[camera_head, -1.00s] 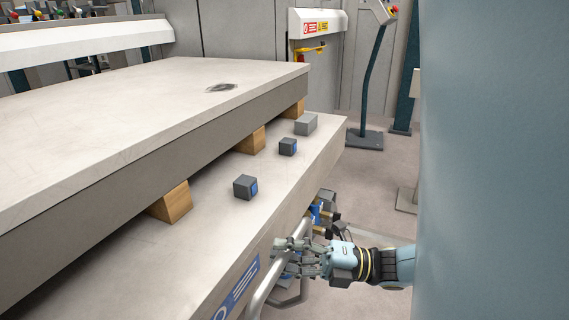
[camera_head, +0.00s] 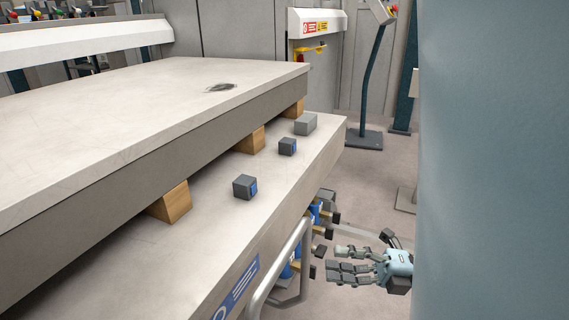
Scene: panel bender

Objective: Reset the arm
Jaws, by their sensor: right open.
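My right gripper (camera_head: 350,264) is at the lower right, beside the cart and below the level of its top. Its grey fingers are spread open and empty, pointing left toward the bent metal handle (camera_head: 285,268). There is a gap between the fingertips and the handle. My right forearm is mostly hidden behind the large blue-grey surface at the right. My left gripper does not show.
A thick pale slab (camera_head: 150,110) rests on wooden blocks (camera_head: 173,203) over the cart top (camera_head: 215,225). Small grey blocks (camera_head: 244,187) lie along its edge. Blue and black parts (camera_head: 318,225) stick out beside the handle. A control stand (camera_head: 366,90) stands behind on open floor.

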